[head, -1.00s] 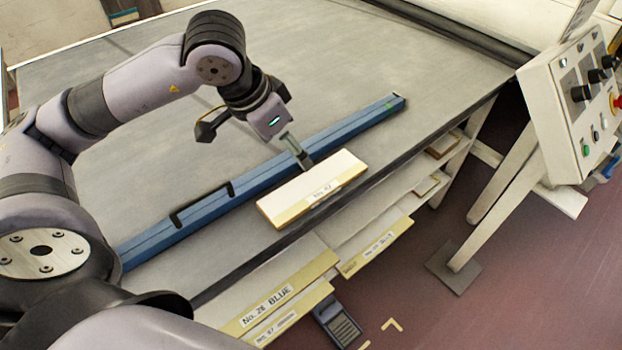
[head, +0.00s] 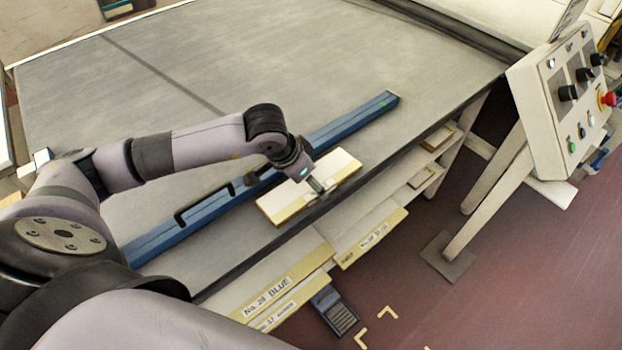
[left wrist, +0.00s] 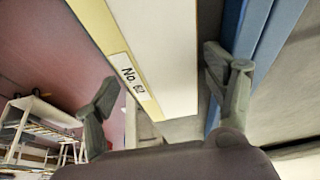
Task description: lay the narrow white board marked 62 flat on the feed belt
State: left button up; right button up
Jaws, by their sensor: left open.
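The narrow white board (head: 283,203) with a yellowish edge lies flat on the grey belt surface (head: 230,80), along its near edge and beside a long blue bar (head: 345,122). In the left wrist view the board (left wrist: 155,50) shows its label "No. 62" on the yellowish edge. My left gripper (head: 314,185) is over the middle of the board. In the left wrist view the open gripper (left wrist: 162,75) has one finger on each side of the board, with visible gaps. In the head view one finger is mostly hidden. My right gripper is not in view.
Shelves under the belt hold other boards, one labelled "No. 28 BLUE" (head: 268,290). A control box (head: 565,100) with knobs and a red button stands at the right on legs. A foot pedal (head: 335,310) is on the floor. The far belt is clear.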

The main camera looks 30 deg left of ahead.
pick_arm(q)
jog(key=shift+f, duration=0.2)
jog(key=shift+c, duration=0.6)
jog(key=c, duration=1)
notch_tip(320, 180, up, 20)
jog(key=b, duration=0.3)
jog(key=shift+s+d+f+n+y, duration=0.3)
jog(key=shift+d+f+n, duration=0.45)
jog(key=shift+f, duration=1.05)
jog(key=shift+s+d+f+n+y, duration=0.3)
jog(key=shift+d+f+n, duration=0.4)
jog(key=shift+f, duration=1.05)
jog(key=shift+s+d+f+n+y, duration=0.3)
jog(key=shift+d+f+n, duration=0.45)
jog(key=shift+f, duration=1.05)
